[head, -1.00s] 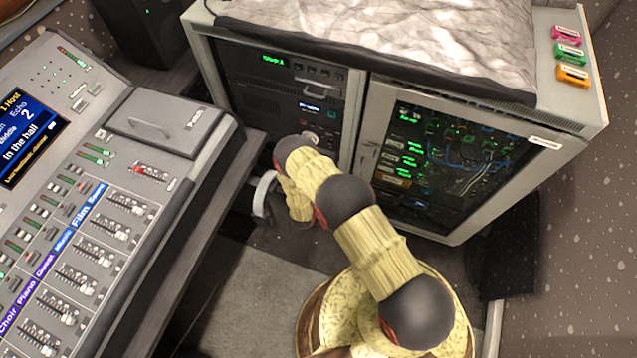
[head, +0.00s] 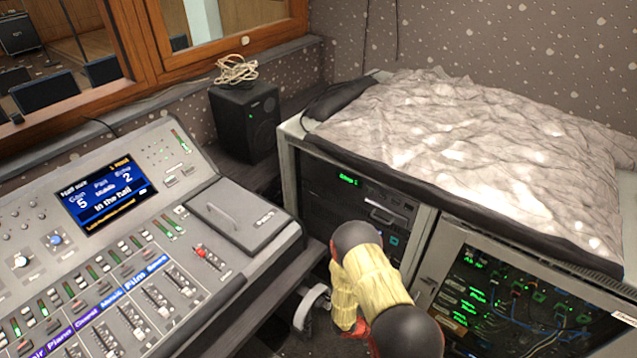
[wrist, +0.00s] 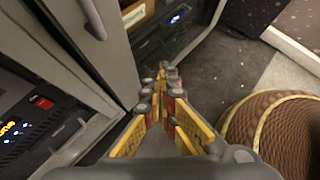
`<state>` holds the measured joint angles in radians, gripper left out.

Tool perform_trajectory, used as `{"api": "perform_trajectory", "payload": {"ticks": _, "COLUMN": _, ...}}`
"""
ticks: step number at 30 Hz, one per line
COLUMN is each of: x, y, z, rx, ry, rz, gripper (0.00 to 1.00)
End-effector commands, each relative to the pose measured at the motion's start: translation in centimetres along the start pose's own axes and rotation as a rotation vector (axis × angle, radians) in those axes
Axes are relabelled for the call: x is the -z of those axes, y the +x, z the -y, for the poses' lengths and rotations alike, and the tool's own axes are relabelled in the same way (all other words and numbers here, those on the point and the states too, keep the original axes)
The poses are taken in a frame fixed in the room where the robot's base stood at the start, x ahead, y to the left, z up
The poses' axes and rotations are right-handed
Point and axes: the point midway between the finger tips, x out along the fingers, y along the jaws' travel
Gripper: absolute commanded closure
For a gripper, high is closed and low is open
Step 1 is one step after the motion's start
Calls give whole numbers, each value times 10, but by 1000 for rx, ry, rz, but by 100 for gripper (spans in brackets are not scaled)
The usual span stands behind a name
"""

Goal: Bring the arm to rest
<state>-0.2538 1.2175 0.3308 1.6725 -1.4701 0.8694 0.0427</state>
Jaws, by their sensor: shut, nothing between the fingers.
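My gripper (wrist: 166,92) is in the wrist view, its yellow fingers together with nothing between them. It points past the front of the equipment rack (wrist: 50,75), close to the rack's grey door edge and handles, with grey floor (wrist: 222,62) beyond. I cannot tell whether it touches the rack. In the head view my arm is folded, with yellow sleeves and dark joints, at the lower middle between the mixing console (head: 150,250) and the rack (head: 425,240). My gripper cannot be made out there.
The console has a lit screen (head: 107,195) and several faders. A black speaker (head: 245,120) with a coiled cable (head: 237,70) on top stands behind it. A crumpled grey cover (head: 470,140) lies on the rack. The gap between console and rack is narrow.

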Motion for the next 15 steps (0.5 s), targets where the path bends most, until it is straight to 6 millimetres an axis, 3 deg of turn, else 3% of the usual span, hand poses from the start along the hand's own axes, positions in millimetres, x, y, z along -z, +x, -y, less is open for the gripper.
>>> {"api": "perform_trajectory", "payload": {"ticks": 1, "x": -22, "y": -18, "z": 0, "rx": 35, "ry": 69, "rz": -2, "gripper": 100}}
{"api": "perform_trajectory", "payload": {"ticks": 6, "x": -82, "y": -73, "z": 13, "rx": 160, "ry": 288, "rz": -19, "gripper": 100}}
{"api": "perform_trajectory", "payload": {"ticks": 15, "x": -164, "y": -169, "z": 43, "rx": 338, "ry": 641, "rz": -102, "gripper": 100}}
